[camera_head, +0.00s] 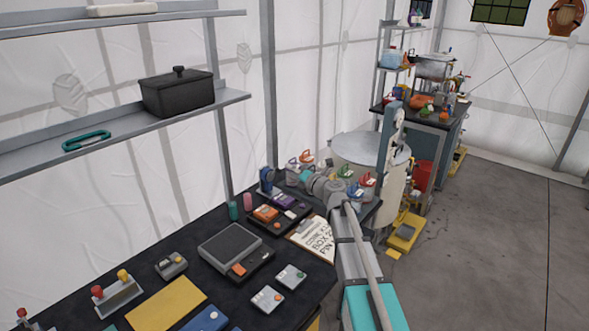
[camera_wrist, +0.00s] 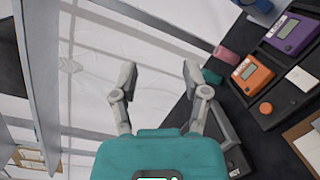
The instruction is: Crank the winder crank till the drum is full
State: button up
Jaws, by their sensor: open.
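I cannot make out the winder crank or its drum for certain in either view. A small blue upright device (camera_head: 267,181) stands at the back of the dark workbench (camera_head: 205,290). A blue part (camera_wrist: 262,5) shows at the top edge of the wrist view, cut off by the frame. My gripper (camera_wrist: 160,73) is open and empty in the wrist view, its two fingers wide apart in front of the white tent wall. In the head view my arm reaches over the bench's right end, and its fingers are not clear there.
A pink cylinder (camera_wrist: 225,54) and a green cylinder (camera_wrist: 211,76) stand close to my right finger. An orange meter (camera_wrist: 250,74) and a purple meter (camera_wrist: 291,35) lie beyond. A shelf with a black box (camera_head: 178,94) hangs above. Grey floor (camera_head: 490,260) at right is free.

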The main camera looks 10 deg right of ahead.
jog(key=s+a+f+n+g+h, duration=0.1)
jog(key=s+f+n+g, duration=0.3)
jog(key=s+f+n, duration=0.55)
jog(key=s+a+f+n+g+h, duration=0.1)
jog(key=s+f+n+g+h, duration=0.35)
jog(key=n, duration=1.05)
jog(key=s+d+f+n+g+h, duration=0.2)
jog(key=s+d+n, duration=0.2)
jog(key=s+n, duration=0.35)
jog(key=s+d+f+n+g+h, duration=0.1)
jog(key=s+d+f+n+g, duration=0.2)
jog(key=s+n, duration=0.5)
jog(key=s+d+f+n+h+b, duration=0.1)
jog(key=s+d+f+b, duration=0.1)
jog(key=s+f+b, duration=0.3)
notch_tip(320, 180, down, 4)
jog(key=g+b, duration=0.1)
jog(key=b, duration=0.4)
jog(key=shift+s+d+h, duration=0.1)
jog(key=shift+s+h, duration=0.05)
jog(key=shift+h, duration=0.1)
